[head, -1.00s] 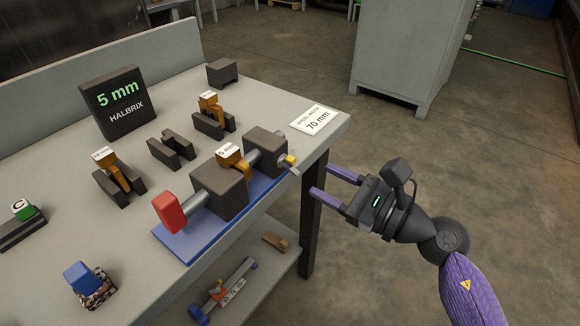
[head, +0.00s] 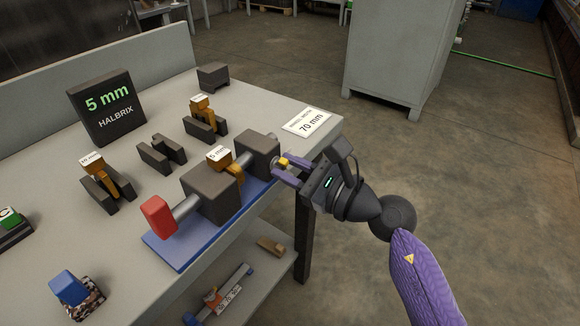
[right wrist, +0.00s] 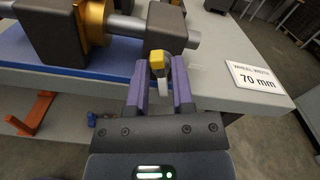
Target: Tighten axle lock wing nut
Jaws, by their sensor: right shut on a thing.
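The axle fixture stands on a blue base plate (head: 165,252) with two dark blocks (head: 208,192), a grey shaft and a red handle (head: 158,216) at its near left end. An orange spacer (head: 234,170) tagged 5 mm sits on the shaft between the blocks. The wing nut (head: 284,162), with a yellow hub, is at the shaft's right end. My right gripper (head: 283,168) has its purple fingers around it. In the right wrist view the yellow-capped nut (right wrist: 158,60) lies between the fingertips, with a pale wing pointing toward the palm. My left gripper is not in view.
A display (head: 106,106) reads 5 mm HALBRIX. Orange spacers in dark cradles (head: 206,125) stand behind the fixture. A 70 mm card (head: 308,122) lies at the table's right corner. A blue block (head: 72,286) is at the front. Open floor lies to the right.

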